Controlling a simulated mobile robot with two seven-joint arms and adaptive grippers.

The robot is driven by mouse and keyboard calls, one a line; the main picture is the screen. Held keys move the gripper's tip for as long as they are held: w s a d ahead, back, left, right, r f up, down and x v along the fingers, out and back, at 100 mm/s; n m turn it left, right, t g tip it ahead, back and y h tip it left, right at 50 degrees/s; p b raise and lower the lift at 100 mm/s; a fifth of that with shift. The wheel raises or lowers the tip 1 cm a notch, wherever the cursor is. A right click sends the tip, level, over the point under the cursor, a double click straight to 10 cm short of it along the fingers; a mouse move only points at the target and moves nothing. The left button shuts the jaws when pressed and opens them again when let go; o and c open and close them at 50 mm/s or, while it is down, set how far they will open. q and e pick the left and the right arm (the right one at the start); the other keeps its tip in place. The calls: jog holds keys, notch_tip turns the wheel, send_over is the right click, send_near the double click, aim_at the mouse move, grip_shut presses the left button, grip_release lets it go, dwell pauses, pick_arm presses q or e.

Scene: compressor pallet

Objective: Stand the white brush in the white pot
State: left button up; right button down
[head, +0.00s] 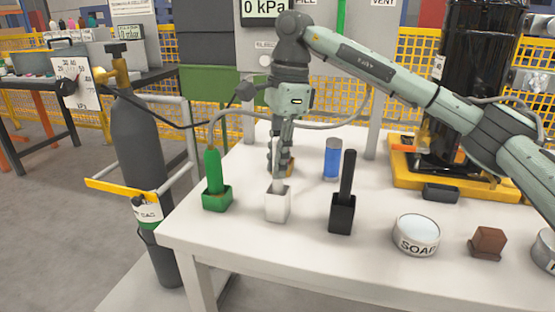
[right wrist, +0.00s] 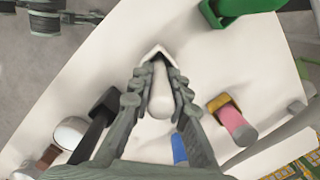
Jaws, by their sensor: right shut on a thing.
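The white pot (head: 277,207) stands upright on the white table between a green pot and a black pot. My right gripper (head: 279,168) points down above it, shut on the white brush (head: 278,184). The brush is roughly upright, and its lower end is at the pot's mouth and looks to be inside. In the right wrist view, the white brush (right wrist: 160,92) lies between the fingers (right wrist: 157,85), with the white pot (right wrist: 154,52) partly seen beyond it. How deep the brush sits is hidden. My left gripper is not in view.
A green pot with a green brush (head: 213,175) stands left; a black pot with a black brush (head: 346,185) stands right. A blue cylinder (head: 332,158) is behind. A soap tin (head: 416,235) and a brown block (head: 488,242) are at front right. A pink-topped piece (right wrist: 235,125) is close by.

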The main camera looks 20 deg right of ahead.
jog(key=shift+f, duration=0.3)
jog(key=c, duration=1.4)
grip_release()
jog(key=shift+r, duration=0.1)
notch_tip(320, 180, up, 12)
jog(key=d, duration=0.1)
jog(key=shift+d, duration=0.3)
jog(key=shift+f, duration=0.2)
